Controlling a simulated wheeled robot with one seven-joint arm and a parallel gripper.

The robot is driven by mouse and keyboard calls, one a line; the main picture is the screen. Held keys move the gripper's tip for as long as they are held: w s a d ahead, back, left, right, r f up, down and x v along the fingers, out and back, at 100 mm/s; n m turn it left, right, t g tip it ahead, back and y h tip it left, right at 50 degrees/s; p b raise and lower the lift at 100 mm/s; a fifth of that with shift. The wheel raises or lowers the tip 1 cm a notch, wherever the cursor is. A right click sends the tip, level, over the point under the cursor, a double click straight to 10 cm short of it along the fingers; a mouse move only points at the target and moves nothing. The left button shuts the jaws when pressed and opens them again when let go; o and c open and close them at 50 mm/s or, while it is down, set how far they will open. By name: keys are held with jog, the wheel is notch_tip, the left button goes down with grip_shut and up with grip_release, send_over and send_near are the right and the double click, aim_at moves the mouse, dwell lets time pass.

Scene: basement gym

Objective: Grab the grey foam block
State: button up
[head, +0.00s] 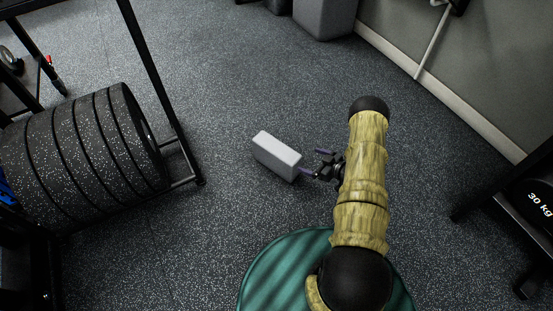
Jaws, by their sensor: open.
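The grey foam block (277,156) is a light grey rectangular block lying on the speckled dark floor near the middle of the head view. My gripper (314,162) is just to the right of the block, with its fingers pointing left toward it. The fingers are spread apart and nothing shows between them. The lower finger's tip meets the block's right end in the picture; I cannot tell whether they touch.
A rack with several thick speckled weight plates (85,145) stands at the left. A grey box (324,15) sits at the top by the wall (460,75). A black rack with a 30 kg weight (532,205) is at the right. Floor beyond the block is clear.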

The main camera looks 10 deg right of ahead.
jog(key=b, duration=0.7)
send_near(278, 147)
jog(key=shift+w+a+f, duration=0.4)
jog(key=shift+w+f, duration=0.05)
jog(key=shift+f, duration=0.15)
jog(key=shift+w+a+f, duration=0.4)
jog(key=shift+a+f, duration=0.05)
jog(key=shift+f, duration=0.15)
jog(key=shift+w+a, duration=0.25)
jog(key=shift+w, duration=0.1)
jog(key=b+x, duration=0.4)
jog(key=x, duration=0.1)
jog(key=shift+w+a+r, duration=0.15)
jog(key=shift+r, duration=0.15)
jog(key=c, duration=1.4)
jog(key=shift+r, duration=0.1)
jog(key=shift+c, duration=0.2)
